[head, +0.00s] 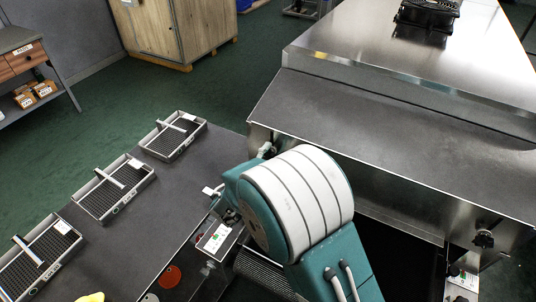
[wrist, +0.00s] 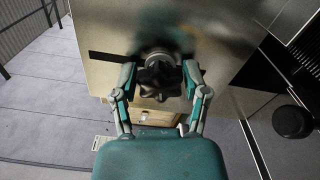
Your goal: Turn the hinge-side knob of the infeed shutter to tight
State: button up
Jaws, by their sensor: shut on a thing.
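A dark, lobed knob (wrist: 158,82) sits on a round metal boss on a shiny steel panel (wrist: 215,35) in the wrist view. My gripper (wrist: 160,76) has one finger on each side of the knob and is shut on it. In the head view my arm hides this knob and my fingers. Another dark knob (head: 484,239) shows at the right end of the steel housing (head: 390,150) in the head view, apart from my gripper. I cannot read any tight marking.
Several grey trays (head: 113,188) lie on the dark table (head: 165,225) at left. A red disc (head: 170,277) lies near its right edge. A wooden cabinet (head: 165,30) stands behind. A black round part (wrist: 292,122) is right of my gripper in the wrist view.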

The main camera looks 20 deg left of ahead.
jog(key=shift+f+m, duration=0.25)
jog(key=shift+m, duration=1.15)
jog(key=o, duration=1.1)
jog(key=shift+f, duration=0.1)
jog(key=shift+o, duration=0.2)
jog(key=s+a, duration=0.1)
jog(key=s, duration=1.1)
